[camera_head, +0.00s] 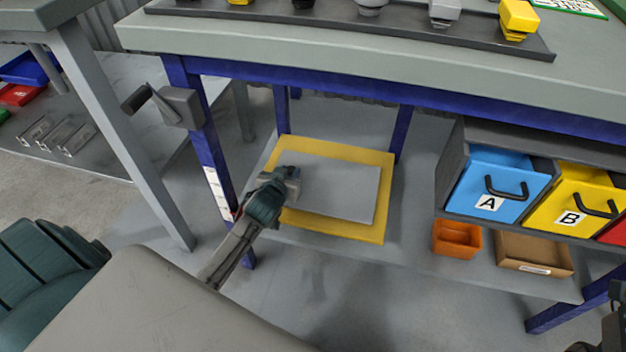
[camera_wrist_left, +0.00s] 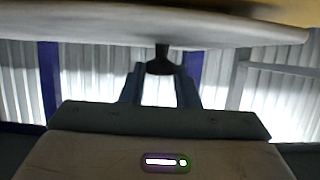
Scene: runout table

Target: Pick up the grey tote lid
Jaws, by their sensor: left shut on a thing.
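The grey tote lid (camera_head: 345,190) is a flat grey panel over a yellow mat or frame (camera_head: 372,234) on the low shelf. I cannot tell whether it touches the yellow surface. My left gripper (camera_head: 292,176) is at the lid's left part and hides some of it. In the left wrist view, the gripper (camera_wrist_left: 161,85) has a finger on each side of a dark knob (camera_wrist_left: 160,63), which joins a broad pale surface (camera_wrist_left: 100,28). It is shut on this knob, which seems to be the lid's. Dark parts at the lower right edge seem to be my right arm; its jaws are unclear.
The grey bench top (camera_head: 360,48) with a blue frame is above the shelf. A blue leg (camera_head: 212,160) stands left of my left gripper. To the right are blue bin A (camera_head: 480,208), yellow bin B (camera_head: 560,215), an orange bin (camera_head: 456,240) and a cardboard box (camera_head: 535,256).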

